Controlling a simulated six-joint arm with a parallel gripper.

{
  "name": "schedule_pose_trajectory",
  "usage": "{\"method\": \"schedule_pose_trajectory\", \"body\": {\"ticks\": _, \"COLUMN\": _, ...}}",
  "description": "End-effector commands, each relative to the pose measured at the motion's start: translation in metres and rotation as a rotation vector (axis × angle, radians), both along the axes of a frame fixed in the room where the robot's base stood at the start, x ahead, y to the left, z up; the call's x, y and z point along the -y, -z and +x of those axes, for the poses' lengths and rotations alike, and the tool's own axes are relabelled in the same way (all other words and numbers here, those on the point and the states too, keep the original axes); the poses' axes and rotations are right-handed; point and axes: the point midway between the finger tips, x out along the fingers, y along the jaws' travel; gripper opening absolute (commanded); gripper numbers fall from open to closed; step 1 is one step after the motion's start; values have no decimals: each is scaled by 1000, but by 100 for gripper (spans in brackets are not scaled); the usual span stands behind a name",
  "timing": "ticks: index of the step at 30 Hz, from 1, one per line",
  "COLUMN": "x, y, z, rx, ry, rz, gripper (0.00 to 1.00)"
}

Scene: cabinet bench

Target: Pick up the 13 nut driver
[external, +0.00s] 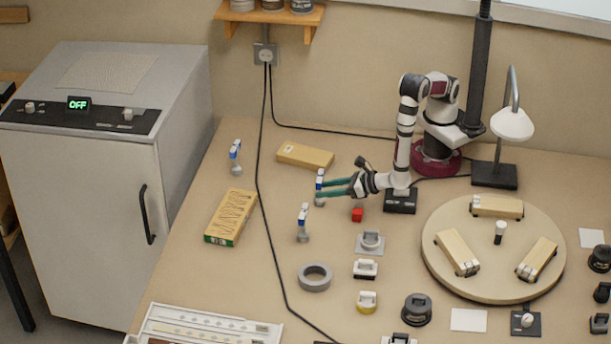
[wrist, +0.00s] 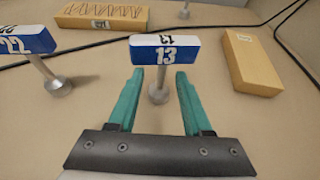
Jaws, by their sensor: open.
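The 13 nut driver (wrist: 165,52) stands upright in the wrist view, with a blue and white handle marked 13 and a grey shaft on a round base. My gripper (wrist: 158,80) is open, its two green fingers on either side of the driver's shaft below the handle. No contact shows. In the external view, the 13 nut driver (external: 320,176) stands at the green fingertips of my gripper (external: 320,188). A second driver, marked 22 (wrist: 27,42), stands to the left in the wrist view.
Two more blue-handled drivers stand nearby, one behind left (external: 235,150) and one in front (external: 304,216). A tan block (external: 305,156) lies behind, and a patterned box (external: 231,217) lies left. A black cable (external: 259,180) crosses the bench.

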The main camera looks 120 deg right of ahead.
Motion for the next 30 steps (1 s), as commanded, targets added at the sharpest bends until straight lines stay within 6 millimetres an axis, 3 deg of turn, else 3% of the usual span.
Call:
{"method": "schedule_pose_trajectory", "body": {"ticks": 4, "x": 19, "y": 9, "z": 12, "rx": -1, "ry": 3, "rz": 1, "gripper": 50}}
{"method": "schedule_pose_trajectory", "body": {"ticks": 11, "x": 21, "y": 10, "z": 14, "rx": 0, "ry": 1, "rz": 1, "gripper": 50}}
{"method": "schedule_pose_trajectory", "body": {"ticks": 20, "x": 21, "y": 10, "z": 14, "rx": 0, "ry": 1, "rz": 1, "gripper": 0}}
{"method": "schedule_pose_trajectory", "body": {"ticks": 30, "x": 21, "y": 10, "z": 14, "rx": 0, "ry": 1, "rz": 0, "gripper": 0}}
